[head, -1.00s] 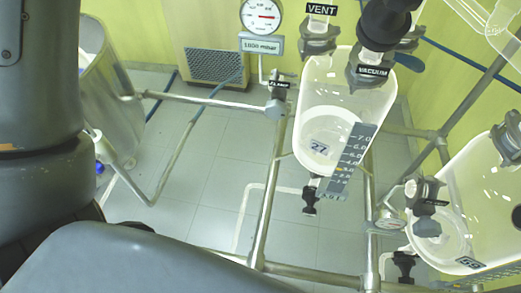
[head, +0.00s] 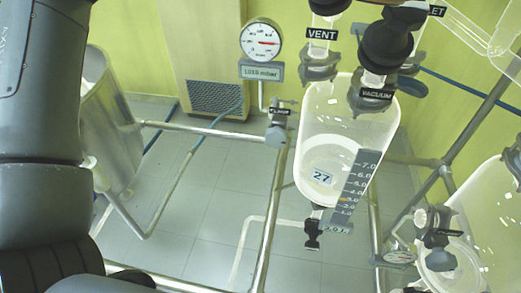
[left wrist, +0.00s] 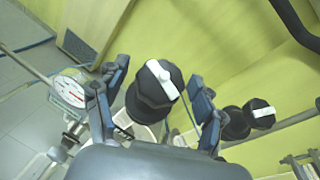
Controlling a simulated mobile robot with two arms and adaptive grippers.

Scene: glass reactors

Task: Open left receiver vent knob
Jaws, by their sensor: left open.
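The left receiver (head: 345,120) is a clear glass vessel marked 27. Its valve with the VENT label (head: 322,34) stands at its top; the black vent knob (head: 330,5) is cut off by the top edge of the head view. In the left wrist view, my left gripper (left wrist: 158,70) is open, its blue-grey fingers on both sides of a black faceted knob (left wrist: 146,95) with a white bar. This looks like the vent knob, though its label is hidden. I see no clear contact. My right gripper is in neither view.
The black vacuum knob (head: 388,45) stands close right of the vent valve. A pressure gauge (head: 262,40) is on the left. Another black knob with a white bar (left wrist: 258,113) is beyond the right finger. Metal frame pipes (head: 270,205) surround the receiver.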

